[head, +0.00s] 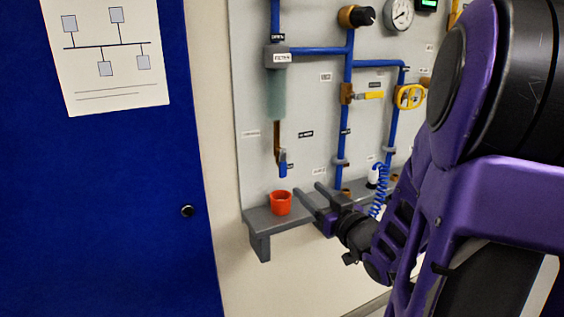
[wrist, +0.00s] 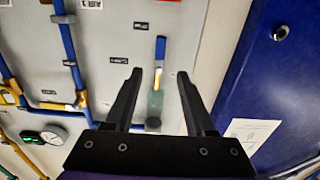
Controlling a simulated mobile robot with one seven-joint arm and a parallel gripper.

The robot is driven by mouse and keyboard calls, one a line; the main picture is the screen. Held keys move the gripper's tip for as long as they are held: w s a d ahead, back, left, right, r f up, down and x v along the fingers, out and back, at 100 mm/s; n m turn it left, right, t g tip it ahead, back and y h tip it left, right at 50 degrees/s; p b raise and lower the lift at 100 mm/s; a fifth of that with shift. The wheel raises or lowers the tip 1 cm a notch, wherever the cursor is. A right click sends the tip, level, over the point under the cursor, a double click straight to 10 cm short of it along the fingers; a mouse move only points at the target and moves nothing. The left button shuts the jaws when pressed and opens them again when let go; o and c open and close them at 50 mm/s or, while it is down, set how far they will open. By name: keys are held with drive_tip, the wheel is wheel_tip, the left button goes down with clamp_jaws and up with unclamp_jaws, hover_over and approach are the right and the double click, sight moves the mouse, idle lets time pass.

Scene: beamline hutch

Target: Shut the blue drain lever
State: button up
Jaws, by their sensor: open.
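The blue drain lever (head: 283,168) hangs straight down at the lower end of a brown drain pipe (head: 277,140), under the greenish filter bowl (head: 276,95) on the wall panel. In the wrist view, the picture is turned over, and the blue lever (wrist: 160,48) shows just past the gap between my fingertips, with the filter bowl (wrist: 155,104) behind. My gripper (head: 308,190) is open and empty. In the head view it is to the right of and a little below the lever, apart from it.
A red cup (head: 280,203) stands on the grey shelf (head: 262,222) below the lever, close to my fingers. A coiled blue hose (head: 380,190), a yellow lever valve (head: 373,95) and a yellow handwheel (head: 409,97) are to the right. A blue door (head: 120,200) is at the left.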

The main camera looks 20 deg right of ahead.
sight(282, 167)
drive_tip(key=w, duration=1.7)
drive_tip(key=shift+a+p, duration=0.3)
drive_tip(key=shift+a, duration=0.05)
clamp_jaws()
idle(0.6)
